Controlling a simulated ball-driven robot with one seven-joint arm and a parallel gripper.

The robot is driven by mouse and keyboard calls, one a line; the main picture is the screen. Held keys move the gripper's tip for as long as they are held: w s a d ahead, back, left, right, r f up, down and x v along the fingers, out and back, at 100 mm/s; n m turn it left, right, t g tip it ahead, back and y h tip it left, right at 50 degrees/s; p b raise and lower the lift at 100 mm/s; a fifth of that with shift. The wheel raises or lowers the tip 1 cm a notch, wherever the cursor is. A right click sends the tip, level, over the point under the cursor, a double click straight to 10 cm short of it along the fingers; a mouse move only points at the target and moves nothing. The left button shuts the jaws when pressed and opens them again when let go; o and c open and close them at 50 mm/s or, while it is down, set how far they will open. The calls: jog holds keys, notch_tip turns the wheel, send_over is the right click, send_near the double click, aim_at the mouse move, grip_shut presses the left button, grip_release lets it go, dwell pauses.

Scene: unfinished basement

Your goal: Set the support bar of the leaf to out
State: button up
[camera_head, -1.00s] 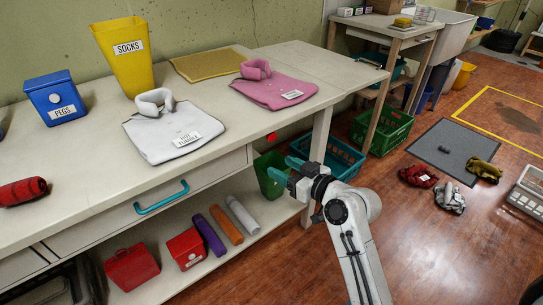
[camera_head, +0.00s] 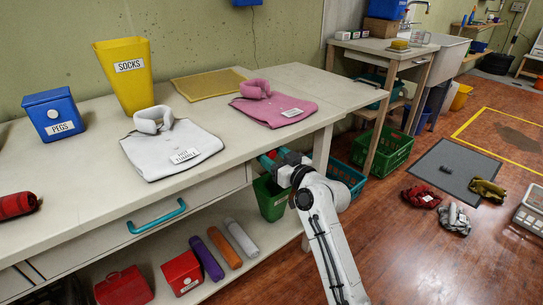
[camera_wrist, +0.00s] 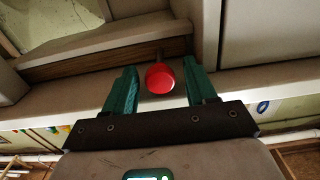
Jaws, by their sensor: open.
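A red round knob (camera_wrist: 160,78) on a short stem shows in the wrist view, at a wood-edged slot under the tabletop. I take it as the support bar's pull; the bar itself is not clearly visible. My gripper (camera_wrist: 160,70) is open, with one teal finger on each side of the knob and gaps showing between. In the head view my gripper (camera_head: 271,158) is at the table's front edge, below the top, and mostly covers the knob. The leaf (camera_head: 335,88) is the right end panel of the table and looks level with the top.
A pink folded garment (camera_head: 274,110), a white one (camera_head: 172,150), a yellow socks bin (camera_head: 126,75) and a blue pegs box (camera_head: 54,115) stand on the table. A green bin (camera_head: 271,200) is below my gripper. Green (camera_head: 383,150) and teal baskets stand under the leaf side.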

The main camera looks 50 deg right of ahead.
jog(key=shift+w, duration=0.3)
jog(key=shift+c, duration=0.3)
grip_shut()
